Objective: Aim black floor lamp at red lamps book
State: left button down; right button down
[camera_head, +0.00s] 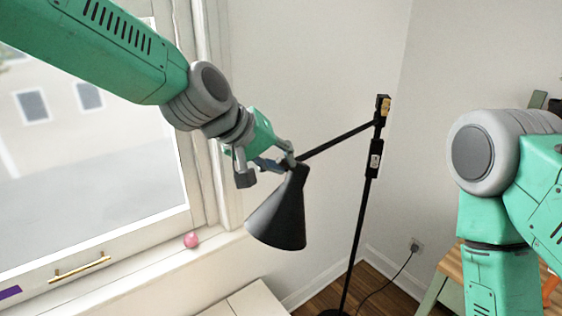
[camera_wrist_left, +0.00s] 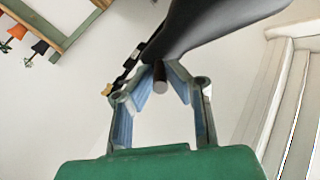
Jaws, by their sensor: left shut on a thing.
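The black floor lamp has a cone shade (camera_head: 280,218) that points downward in the head view. Its thin arm (camera_head: 340,139) slopes up right to the joint at the top of its upright pole (camera_head: 365,215). My left gripper (camera_head: 284,158) is at the narrow top of the shade, shut on the lamp head there. In the left wrist view, the fingers of my left gripper (camera_wrist_left: 160,80) flank a short dark rod below the dark shade (camera_wrist_left: 210,28). I see no red lamps book in either view. My right gripper is out of view; only part of its arm shows at the right.
A window with a sill (camera_head: 150,268) is at the left, with a pink ball (camera_head: 191,240) on the sill. A white surface (camera_head: 252,302) is below. A wooden table (camera_head: 452,266) stands at the lower right. A cable runs to a wall socket (camera_head: 415,245).

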pick_arm(q)
jog(key=c, duration=1.6)
grip_release()
jog(key=shift+w, duration=0.1)
jog(key=shift+d, duration=0.1)
jog(key=shift+r, duration=0.2)
jog(key=v, duration=1.1)
jog(key=shift+a, duration=0.3)
